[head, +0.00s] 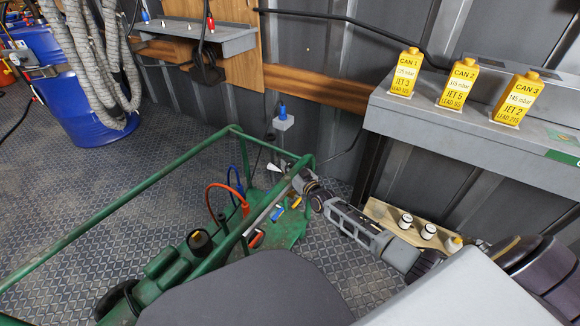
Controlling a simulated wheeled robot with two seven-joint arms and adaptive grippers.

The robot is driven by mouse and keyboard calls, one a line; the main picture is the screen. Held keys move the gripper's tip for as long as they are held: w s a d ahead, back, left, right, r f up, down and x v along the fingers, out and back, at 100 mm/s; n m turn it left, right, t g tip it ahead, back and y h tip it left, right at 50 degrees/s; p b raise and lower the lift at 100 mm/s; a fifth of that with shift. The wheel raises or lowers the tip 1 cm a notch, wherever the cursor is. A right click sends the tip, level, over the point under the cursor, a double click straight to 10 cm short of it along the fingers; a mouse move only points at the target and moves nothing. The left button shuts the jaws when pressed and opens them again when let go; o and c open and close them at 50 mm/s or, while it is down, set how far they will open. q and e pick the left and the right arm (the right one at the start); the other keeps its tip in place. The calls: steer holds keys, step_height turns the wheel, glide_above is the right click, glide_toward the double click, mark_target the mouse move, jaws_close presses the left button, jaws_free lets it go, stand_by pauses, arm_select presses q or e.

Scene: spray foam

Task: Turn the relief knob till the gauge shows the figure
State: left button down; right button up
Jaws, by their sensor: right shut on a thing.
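My right gripper (291,187) reaches in from the right to the far right end of the green cart (285,236). It is shut at the cart's fittings, apparently on the relief knob, which is hidden by the fingers. A small white cone-shaped part (274,168) is just left of the gripper. Blue (277,213) and yellow (296,202) handles are below it. No gauge face can be read in this view. Three yellow cans (404,73) stand on the grey shelf (470,120), with labels that appear to give mbar, jet and lead figures. My left gripper is not in view.
Green rails (130,223) frame the cart. Red (212,188) and blue (231,172) hoses rise from it. A wooden board (395,222) with white-topped pots lies under the shelf. Blue drums (75,110) stand at the left. The patterned floor between drums and cart is clear.

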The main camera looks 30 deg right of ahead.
steer(key=shift+w+a+r+n+y, duration=0.1)
steer(key=shift+a+r+n+y, duration=0.35)
steer(key=shift+y, duration=0.35)
steer(key=shift+d+f+n+y, duration=0.15)
steer(key=shift+n+y, duration=0.1)
steer(key=shift+y, duration=0.05)
steer(key=shift+f, duration=0.1)
steer(key=shift+f+g+y, duration=0.2)
steer(key=shift+g+y, duration=0.1)
steer(key=shift+s, duration=0.2)
steer(key=o, duration=1)
steer(key=shift+o, duration=0.2)
steer(key=shift+d, duration=0.25)
steer(key=shift+s, duration=0.1)
steer(key=shift+s+f, duration=0.1)
